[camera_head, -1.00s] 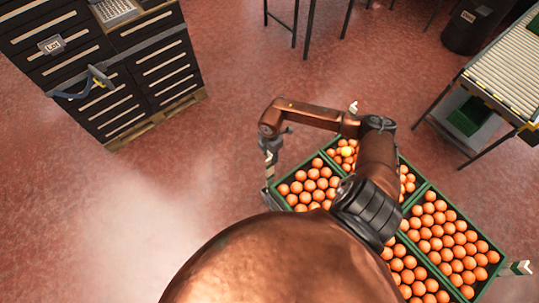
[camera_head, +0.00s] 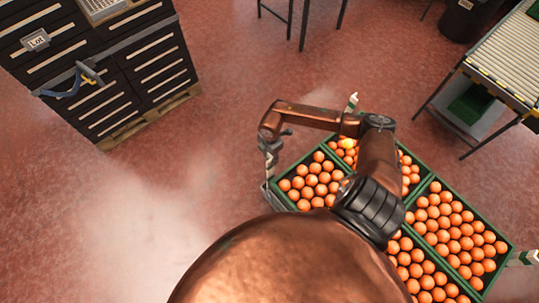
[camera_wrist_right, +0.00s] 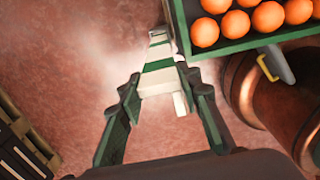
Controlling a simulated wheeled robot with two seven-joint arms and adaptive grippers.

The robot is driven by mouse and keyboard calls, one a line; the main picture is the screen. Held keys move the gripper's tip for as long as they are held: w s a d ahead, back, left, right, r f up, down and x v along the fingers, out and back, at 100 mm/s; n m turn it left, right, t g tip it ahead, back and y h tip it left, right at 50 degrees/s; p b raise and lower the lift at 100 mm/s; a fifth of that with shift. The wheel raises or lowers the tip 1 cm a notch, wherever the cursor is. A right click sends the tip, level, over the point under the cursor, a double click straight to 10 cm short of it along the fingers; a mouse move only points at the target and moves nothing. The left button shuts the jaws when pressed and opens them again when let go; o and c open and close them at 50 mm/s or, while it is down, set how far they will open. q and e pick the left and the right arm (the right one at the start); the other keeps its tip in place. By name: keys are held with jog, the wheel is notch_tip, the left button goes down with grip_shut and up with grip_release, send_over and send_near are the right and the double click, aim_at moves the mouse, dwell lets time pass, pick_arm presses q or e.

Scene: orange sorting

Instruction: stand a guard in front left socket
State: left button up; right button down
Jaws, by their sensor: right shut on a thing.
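In the head view my right gripper (camera_head: 270,143) is above the left corner of the load of green crates (camera_head: 284,203). In the wrist view its two fingers (camera_wrist_right: 158,88) are shut on a white-and-green banded guard (camera_wrist_right: 157,66), which points away from the gripper beside a crate wall. In the head view the guard (camera_head: 269,168) is small and partly hidden by the gripper. A grey base edge (camera_head: 267,193) shows at that corner; the socket itself cannot be made out. Other guards stand at the far corner (camera_head: 353,102) and right corner (camera_head: 525,258). My left gripper is not in view.
Oranges (camera_head: 459,240) fill the crates. A dark drawer cabinet (camera_head: 125,75) on a pallet stands at upper left. A roller conveyor (camera_head: 500,60) and a dark bin (camera_head: 468,22) are at upper right. The red floor left of the crates is clear.

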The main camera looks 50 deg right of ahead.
jog(key=shift+f+b, duration=0.55)
jog(key=shift+f, duration=1.25)
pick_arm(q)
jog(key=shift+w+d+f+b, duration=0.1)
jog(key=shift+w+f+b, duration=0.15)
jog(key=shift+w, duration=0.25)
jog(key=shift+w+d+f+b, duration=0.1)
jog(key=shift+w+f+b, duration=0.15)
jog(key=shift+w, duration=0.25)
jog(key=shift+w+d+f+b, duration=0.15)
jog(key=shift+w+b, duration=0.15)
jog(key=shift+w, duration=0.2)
pick_arm(e)
jog(key=shift+f, duration=1.75)
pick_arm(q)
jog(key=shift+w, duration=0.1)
pick_arm(e)
jog(key=c, duration=1.3)
grip_release()
